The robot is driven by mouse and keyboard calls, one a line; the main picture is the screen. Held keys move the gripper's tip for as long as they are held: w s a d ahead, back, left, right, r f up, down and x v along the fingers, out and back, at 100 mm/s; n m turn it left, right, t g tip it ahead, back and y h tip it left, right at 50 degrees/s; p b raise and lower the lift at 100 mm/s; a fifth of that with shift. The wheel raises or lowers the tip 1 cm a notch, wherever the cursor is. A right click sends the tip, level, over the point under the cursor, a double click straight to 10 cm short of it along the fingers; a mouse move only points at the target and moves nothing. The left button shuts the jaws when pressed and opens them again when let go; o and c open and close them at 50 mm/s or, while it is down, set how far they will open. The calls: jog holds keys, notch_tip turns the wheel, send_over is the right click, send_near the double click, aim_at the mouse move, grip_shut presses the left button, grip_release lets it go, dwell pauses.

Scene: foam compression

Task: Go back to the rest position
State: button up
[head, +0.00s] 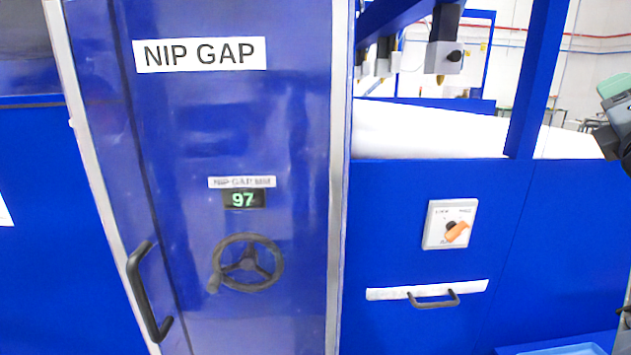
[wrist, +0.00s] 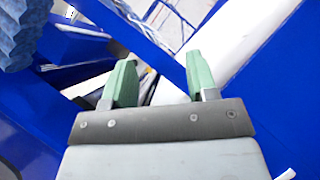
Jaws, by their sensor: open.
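My gripper (wrist: 158,82) shows in the wrist view with its two green fingers apart and nothing between them. The blue machine cabinet (head: 225,120) carries a "NIP GAP" label (head: 200,54). Its small display (head: 243,199) reads 97. A dark handwheel (head: 247,262) sits below the display. My gripper is apart from all of these.
A selector switch panel (head: 450,224) with an orange knob is on the blue wall at right, above a drawer handle (head: 434,299). White foam (head: 430,130) lies behind the wall. A blue textured object (wrist: 22,30) is at upper left in the wrist view.

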jog(key=d+f+m+g+h, duration=0.4)
jog(key=f+m+g, duration=0.4)
jog(key=f+m, duration=0.55)
jog(key=a+f+m+g+y, duration=0.35)
jog(key=f+m, duration=0.35)
jog(key=f, duration=0.4)
jog(key=s+a+f+m+g+y, duration=0.1)
jog(key=a+f+m+g+y, duration=0.2)
jog(key=a+f+y, duration=0.75)
jog(key=s+a+f+n+g, duration=0.1)
jog(key=a+f, duration=0.4)
jog(key=a, duration=0.3)
jog(key=s+a+f+n+g, duration=0.1)
jog(key=s+a+f, duration=0.1)
jog(key=a+f, duration=0.3)
jog(key=shift+s+a+f+n, duration=0.25)
jog(key=shift+s+a+n, duration=0.1)
jog(key=shift+a, duration=1.75)
